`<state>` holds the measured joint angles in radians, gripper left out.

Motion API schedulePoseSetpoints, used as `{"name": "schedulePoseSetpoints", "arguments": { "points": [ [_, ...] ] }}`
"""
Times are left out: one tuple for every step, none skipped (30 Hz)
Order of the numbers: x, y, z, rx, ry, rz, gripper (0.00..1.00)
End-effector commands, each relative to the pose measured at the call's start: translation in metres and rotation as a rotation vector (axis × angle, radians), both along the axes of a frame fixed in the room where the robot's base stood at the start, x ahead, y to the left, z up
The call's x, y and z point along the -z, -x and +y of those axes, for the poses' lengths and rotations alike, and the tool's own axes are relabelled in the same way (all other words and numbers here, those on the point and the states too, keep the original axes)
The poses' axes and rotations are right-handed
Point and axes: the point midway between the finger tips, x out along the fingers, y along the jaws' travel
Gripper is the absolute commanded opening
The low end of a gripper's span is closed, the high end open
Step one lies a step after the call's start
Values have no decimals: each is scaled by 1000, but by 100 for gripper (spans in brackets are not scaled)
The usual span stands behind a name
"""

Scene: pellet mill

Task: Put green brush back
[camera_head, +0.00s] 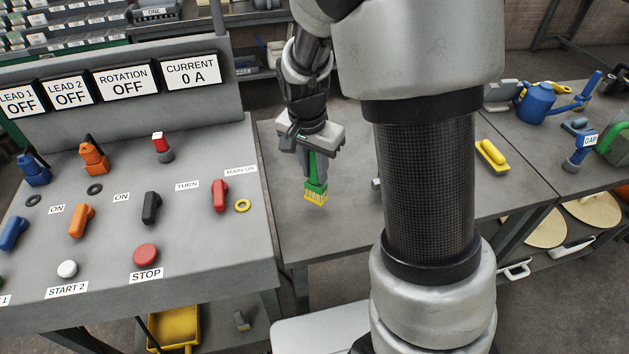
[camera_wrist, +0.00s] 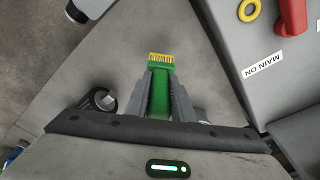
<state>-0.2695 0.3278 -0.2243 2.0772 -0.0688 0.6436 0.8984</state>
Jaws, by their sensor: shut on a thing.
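The green brush (camera_head: 316,178) has a green handle and yellow bristles. My gripper (camera_head: 313,165) is shut on its handle and holds it with the bristles pointing down, over the left part of the grey table (camera_head: 345,210). In the wrist view the brush (camera_wrist: 160,90) lies between the two grey fingers of my gripper (camera_wrist: 160,95), with the bristles beyond the fingertips. I cannot tell whether the bristles touch the table. The upper end of the handle is hidden by my gripper.
The control console (camera_head: 215,260) with switches and signs stands close on the left. A yellow brush-like item (camera_head: 492,155), a blue can (camera_head: 537,103) and a GAP-labelled blue tool (camera_head: 581,150) are on the tables at right. My arm hides part of the middle table.

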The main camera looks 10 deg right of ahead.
Motion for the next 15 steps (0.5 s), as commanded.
{"name": "schedulePoseSetpoints", "arguments": {
  "points": [
    [7,1,0,0,1,4,0],
    [11,1,0,0,1,4,0],
    [18,1,0,1,1,5,0],
    [22,1,0,1,1,5,0],
    [27,1,0,1,1,4,0],
    [31,1,0,1,1,5,0],
    [33,1,0,0,1,4,0],
    [33,1,0,0,0,1,0],
    [33,0,0,1,0,0,0],
    [33,0,0,1,0,0,0],
    [33,0,0,1,0,0,0],
    [33,0,0,1,0,0,0],
    [33,0,0,1,0,0,0],
    [33,0,0,1,0,0,0],
    [34,0,0,0,0,0,0]
  ]
}}
